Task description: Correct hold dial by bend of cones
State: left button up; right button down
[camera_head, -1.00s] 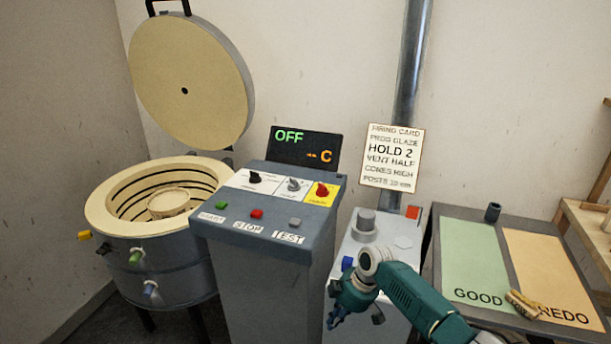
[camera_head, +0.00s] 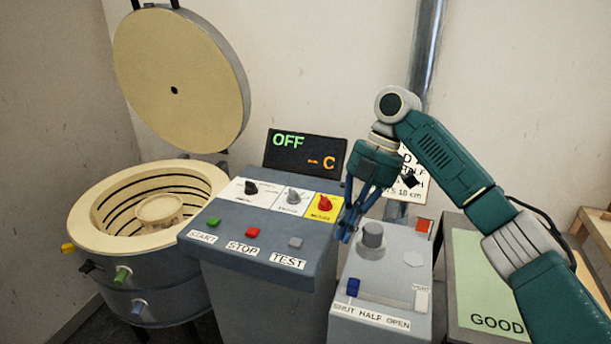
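The control panel (camera_head: 270,222) has three knobs: black (camera_head: 251,188), grey (camera_head: 293,196) and red on yellow (camera_head: 324,203). Their small labels are too blurred to tell which is the hold dial. The display (camera_head: 306,152) reads OFF and dashes with C. My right gripper (camera_head: 346,236) points down just right of the red knob, apart from it as far as I can tell. Its blue fingers overlap in view, so I cannot tell their opening; no held thing shows. My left gripper is not in view. No cones can be made out. The firing card (camera_head: 412,190) is mostly hidden behind my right arm.
The round kiln (camera_head: 85,225) stands open at left, its lid (camera_head: 180,85) raised, a round shelf (camera_head: 160,207) inside. A grey box (camera_head: 390,275) with a cylinder knob (camera_head: 373,235) and a blue slider (camera_head: 353,287) stands right of the panel.

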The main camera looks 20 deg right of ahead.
aim_at(293, 197)
jog(key=i+l, duration=0.15)
jog(key=i, duration=0.4)
jog(key=i+l, duration=0.15)
jog(key=i, duration=0.4)
